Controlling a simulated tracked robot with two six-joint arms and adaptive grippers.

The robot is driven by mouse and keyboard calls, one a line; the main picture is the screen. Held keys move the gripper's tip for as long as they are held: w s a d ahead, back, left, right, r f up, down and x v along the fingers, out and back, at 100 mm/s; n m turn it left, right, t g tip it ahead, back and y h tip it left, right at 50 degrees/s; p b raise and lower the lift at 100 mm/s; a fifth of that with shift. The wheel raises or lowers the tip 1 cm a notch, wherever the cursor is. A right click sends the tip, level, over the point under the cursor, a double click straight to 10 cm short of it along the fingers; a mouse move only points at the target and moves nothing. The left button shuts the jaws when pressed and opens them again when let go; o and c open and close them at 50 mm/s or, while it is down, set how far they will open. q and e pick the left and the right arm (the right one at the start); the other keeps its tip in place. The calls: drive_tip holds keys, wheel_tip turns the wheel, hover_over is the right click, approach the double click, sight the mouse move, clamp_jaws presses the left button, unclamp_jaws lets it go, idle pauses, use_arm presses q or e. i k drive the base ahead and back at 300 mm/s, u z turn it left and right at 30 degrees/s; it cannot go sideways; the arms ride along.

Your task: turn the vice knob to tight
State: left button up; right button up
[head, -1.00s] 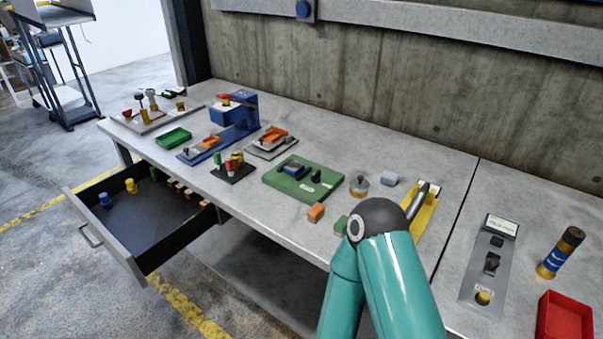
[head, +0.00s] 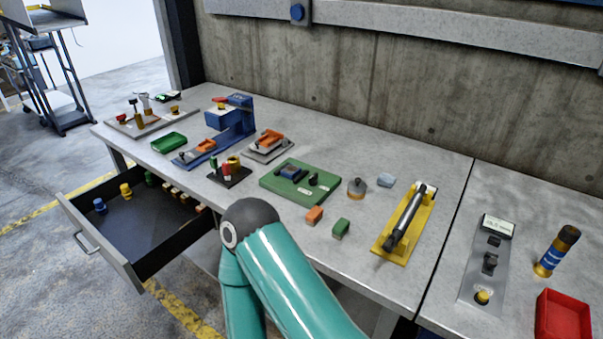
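A green board (head: 299,184) lies in the middle of the bench. A teal arm link of mine with a dark joint rises from the bottom, in front of the bench edge. Neither gripper shows in the head view.
A blue press-like fixture (head: 232,118) stands at the back left. A yellow fixture with a dark bar (head: 408,222), a grey control panel (head: 487,262) and a red bin (head: 563,317) are to the right. The drawer (head: 136,222) is open at front left. Small blocks lie near the bench's front edge.

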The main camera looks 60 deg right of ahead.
sight(313, 181)
drive_tip(key=z, duration=0.1)
drive_tip(key=k, duration=1.4)
drive_tip(key=z, duration=0.55)
drive_tip(key=i, duration=1)
drive_tip(key=u, duration=0.05)
